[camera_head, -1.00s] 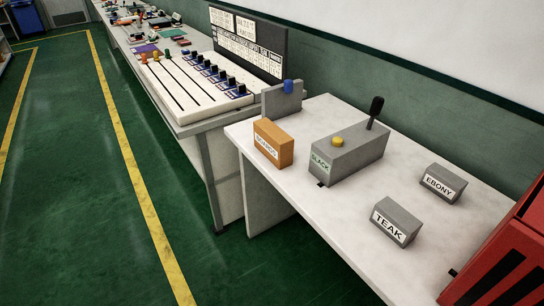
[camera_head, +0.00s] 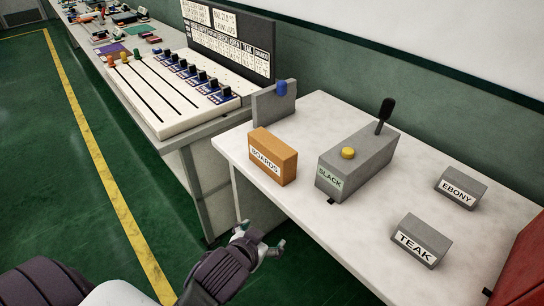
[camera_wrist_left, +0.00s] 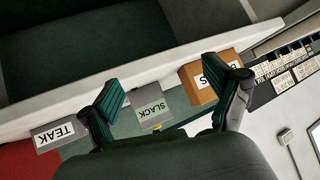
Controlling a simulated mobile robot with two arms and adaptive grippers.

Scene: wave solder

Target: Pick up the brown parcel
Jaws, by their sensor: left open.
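The brown parcel (camera_head: 273,157) is an orange-brown box labelled BOARDS, near the left edge of the white table. It also shows in the left wrist view (camera_wrist_left: 200,88), partly hidden behind one finger. My left gripper (camera_head: 262,240) is low in front of the table's front edge, below the parcel and apart from it. In the left wrist view my left gripper (camera_wrist_left: 172,95) has its two fingers spread wide, with nothing between them in its grip. My right gripper is not in these views.
On the white table (camera_head: 330,235), a grey SLACK box (camera_head: 352,165) with a yellow button and black lever stands right of the parcel. The grey TEAK (camera_head: 421,241) and EBONY (camera_head: 461,188) blocks sit further right. A grey upright plate (camera_head: 268,107) stands behind the parcel.

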